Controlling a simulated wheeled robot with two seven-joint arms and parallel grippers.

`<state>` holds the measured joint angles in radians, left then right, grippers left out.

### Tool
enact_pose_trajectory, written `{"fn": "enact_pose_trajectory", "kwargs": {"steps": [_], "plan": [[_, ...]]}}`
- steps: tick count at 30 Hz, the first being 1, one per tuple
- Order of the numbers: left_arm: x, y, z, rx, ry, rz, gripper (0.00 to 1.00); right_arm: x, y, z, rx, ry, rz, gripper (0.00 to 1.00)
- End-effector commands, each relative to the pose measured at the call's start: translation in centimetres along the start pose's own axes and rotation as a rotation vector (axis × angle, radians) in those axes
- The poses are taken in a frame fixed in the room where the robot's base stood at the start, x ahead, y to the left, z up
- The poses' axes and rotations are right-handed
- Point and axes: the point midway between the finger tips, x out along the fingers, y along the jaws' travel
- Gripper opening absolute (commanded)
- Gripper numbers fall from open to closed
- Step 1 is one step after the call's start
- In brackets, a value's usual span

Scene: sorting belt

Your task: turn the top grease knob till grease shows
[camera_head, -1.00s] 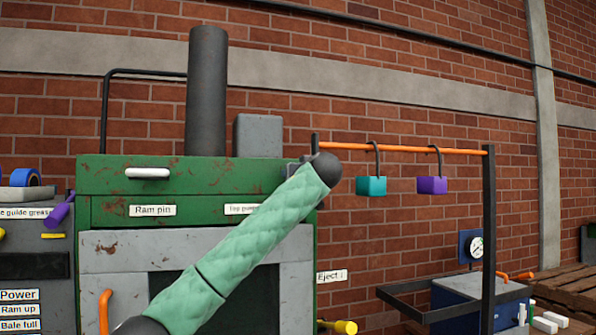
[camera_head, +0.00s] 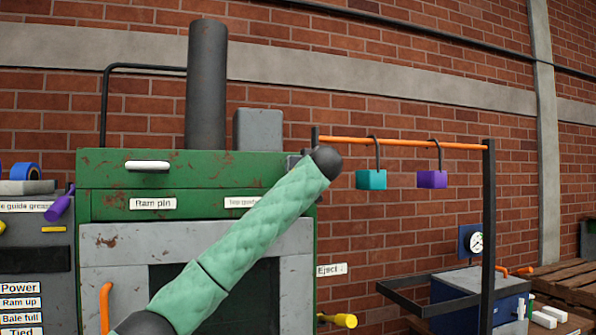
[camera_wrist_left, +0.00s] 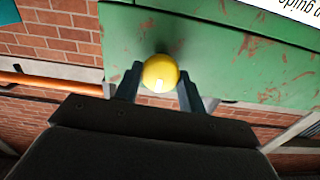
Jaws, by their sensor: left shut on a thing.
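In the left wrist view a round yellow knob (camera_wrist_left: 160,73) sits against the green machine panel (camera_wrist_left: 225,50). My left gripper (camera_wrist_left: 159,85) has a finger on each side of it and is shut on it. In the head view my green-sleeved left arm slants up across the machine front to the upper right corner of the green housing (camera_head: 130,172). The gripper and this knob are hidden there behind the arm's dark round joint. A label starting "Top guide" (camera_head: 243,202) is partly covered by the arm. No grease shows. My right gripper is not in view.
An orange rail (camera_head: 400,142) with a teal block (camera_head: 371,180) and a purple block (camera_head: 432,179) hangs to the right of the arm. Another yellow knob (camera_head: 345,321) sticks out low on the machine's right. A labelled grey panel (camera_head: 35,255) stands at the left.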

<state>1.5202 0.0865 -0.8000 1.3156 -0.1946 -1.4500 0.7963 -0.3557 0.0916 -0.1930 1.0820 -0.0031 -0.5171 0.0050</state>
Motion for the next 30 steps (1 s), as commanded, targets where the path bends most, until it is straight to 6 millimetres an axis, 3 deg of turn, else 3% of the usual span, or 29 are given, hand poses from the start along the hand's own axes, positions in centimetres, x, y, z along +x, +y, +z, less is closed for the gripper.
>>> {"fn": "enact_pose_trajectory", "kwargs": {"steps": [13,30], "plan": [[0.0,0.3,0.5,0.262,0.0,0.002,0.17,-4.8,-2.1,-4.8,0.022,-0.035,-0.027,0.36],[0.0,0.4,0.3,0.786,0.0,0.001,0.17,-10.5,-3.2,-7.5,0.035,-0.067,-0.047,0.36]]}}
